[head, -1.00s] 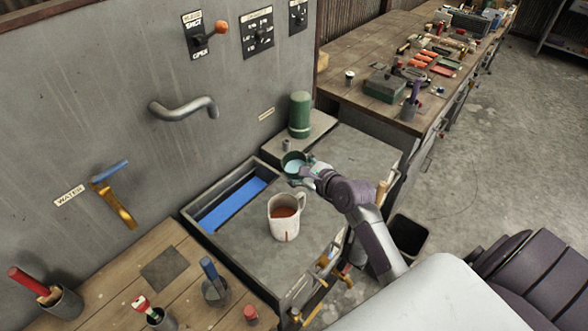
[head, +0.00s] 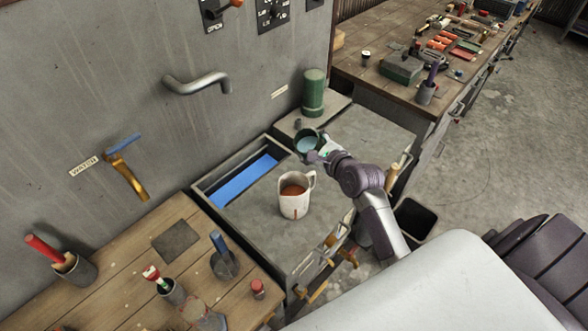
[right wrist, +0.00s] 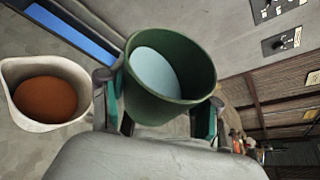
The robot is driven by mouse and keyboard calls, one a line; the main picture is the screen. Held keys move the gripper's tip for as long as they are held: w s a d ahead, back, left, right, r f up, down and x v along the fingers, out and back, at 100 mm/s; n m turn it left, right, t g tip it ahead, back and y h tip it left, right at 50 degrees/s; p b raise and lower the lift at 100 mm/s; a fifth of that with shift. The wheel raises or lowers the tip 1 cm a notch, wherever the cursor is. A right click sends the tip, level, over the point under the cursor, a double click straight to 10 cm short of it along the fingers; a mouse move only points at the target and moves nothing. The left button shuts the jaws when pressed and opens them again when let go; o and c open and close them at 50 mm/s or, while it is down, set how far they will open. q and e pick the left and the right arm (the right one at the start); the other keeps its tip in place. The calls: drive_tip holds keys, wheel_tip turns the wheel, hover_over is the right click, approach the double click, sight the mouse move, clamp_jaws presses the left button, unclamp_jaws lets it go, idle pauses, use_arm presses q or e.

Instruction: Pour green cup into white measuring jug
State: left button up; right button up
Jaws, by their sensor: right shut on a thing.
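The white measuring jug (head: 294,207) stands upright on the grey stone counter and holds a brown liquid. It also shows at the left of the right wrist view (right wrist: 28,118). The green cup (head: 301,146) is behind the jug and a little to its right, with pale blue contents. My right gripper (head: 322,152) is shut on the cup. In the right wrist view the cup (right wrist: 165,100) sits between the two fingers, its mouth facing the camera. The cup and jug are apart. My left gripper is out of view.
A sunken basin with blue water (head: 245,180) lies left of the jug. A green cylinder (head: 314,92) stands on a raised ledge behind the cup. A wooden bench (head: 150,285) with tool holders is at the lower left.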

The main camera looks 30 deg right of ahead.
drive_tip(key=shift+d+r+n+h, duration=0.1)
drive_tip(key=shift+n+h, duration=0.2)
drive_tip(key=shift+n, duration=0.1)
drive_tip(key=shift+n+t, duration=0.3)
drive_tip(key=shift+n, duration=0.1)
drive_tip(key=shift+n+h, duration=0.4)
drive_tip(key=shift+n, duration=0.1)
drive_tip(key=shift+t, duration=0.3)
drive_tip(key=shift+n+b, duration=0.35)
drive_tip(key=shift+n, duration=0.05)
